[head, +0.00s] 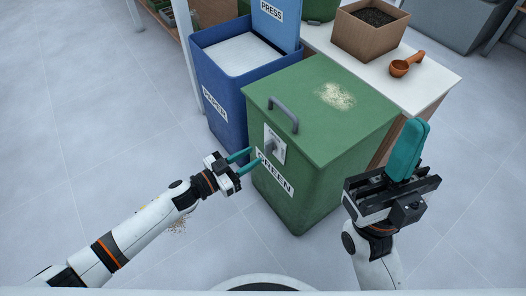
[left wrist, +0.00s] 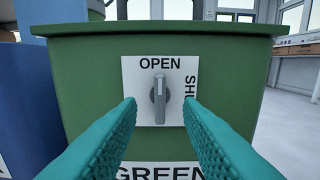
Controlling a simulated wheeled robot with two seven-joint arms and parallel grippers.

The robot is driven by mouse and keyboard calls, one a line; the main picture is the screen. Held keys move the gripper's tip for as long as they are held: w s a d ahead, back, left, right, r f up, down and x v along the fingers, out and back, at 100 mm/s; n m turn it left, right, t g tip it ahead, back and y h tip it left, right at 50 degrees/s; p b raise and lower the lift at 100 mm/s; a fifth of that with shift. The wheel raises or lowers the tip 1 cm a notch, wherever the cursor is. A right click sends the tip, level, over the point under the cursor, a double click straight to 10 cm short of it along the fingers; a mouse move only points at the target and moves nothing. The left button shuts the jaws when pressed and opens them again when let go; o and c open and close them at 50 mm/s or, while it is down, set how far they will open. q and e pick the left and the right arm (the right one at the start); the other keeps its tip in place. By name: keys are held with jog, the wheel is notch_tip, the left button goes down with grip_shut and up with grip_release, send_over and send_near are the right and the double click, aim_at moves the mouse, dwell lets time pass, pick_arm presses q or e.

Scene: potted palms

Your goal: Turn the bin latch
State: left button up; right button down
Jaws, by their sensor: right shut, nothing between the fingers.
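The green bin (head: 318,150) stands in front of me with its lid down. On its front a white plate carries a grey latch knob (left wrist: 158,98), which also shows in the head view (head: 271,147). In the left wrist view the knob is upright, pointing at OPEN, with SHUT to its right. My left gripper (head: 245,161) is open, its teal fingers (left wrist: 160,120) either side of the knob in that view but short of it, nothing between them. My right gripper (head: 407,150) is shut and empty, raised right of the bin.
A blue paper bin (head: 222,112) stands close left of the green bin. Behind is a white table (head: 433,88) with a cardboard box of soil (head: 356,35) and an orange scoop (head: 406,64). Pale crumbs (head: 335,96) lie on the green lid.

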aim_at(265, 149)
pick_arm(q)
jog(key=b+x, duration=0.1)
jog(key=x, duration=0.4)
grip_shut()
